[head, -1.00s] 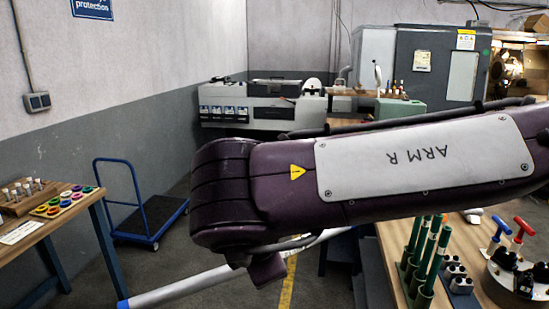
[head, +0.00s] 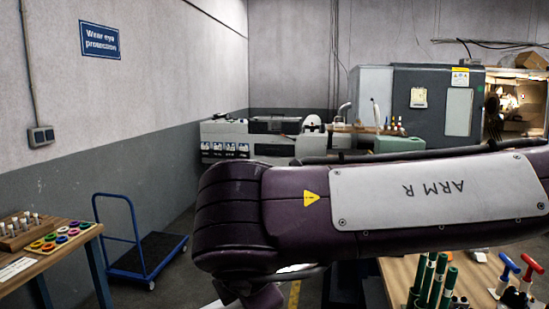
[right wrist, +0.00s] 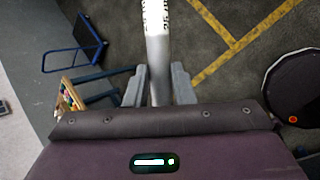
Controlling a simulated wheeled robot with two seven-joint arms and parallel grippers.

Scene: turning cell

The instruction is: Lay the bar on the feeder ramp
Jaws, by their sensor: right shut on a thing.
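The bar (right wrist: 157,45) is a long pale metal rod with dark printed marks. In the right wrist view it runs up and out of the top edge. My right gripper (right wrist: 159,88) is shut around it, one grey finger on each side. In the head view my right arm hides most of the bar, and its far end is out of frame. A pale grey-white machine (head: 228,135) at the back wall looks like the bar feeder; I cannot make out its ramp clearly. My left gripper is not in view.
A blue trolley (head: 160,252) stands on the floor at left, near a wooden table (head: 72,246) with coloured rings. A bench (head: 400,270) with green tubes and T-handled tools is at lower right. A dark grey machine (head: 430,125) stands behind my arm.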

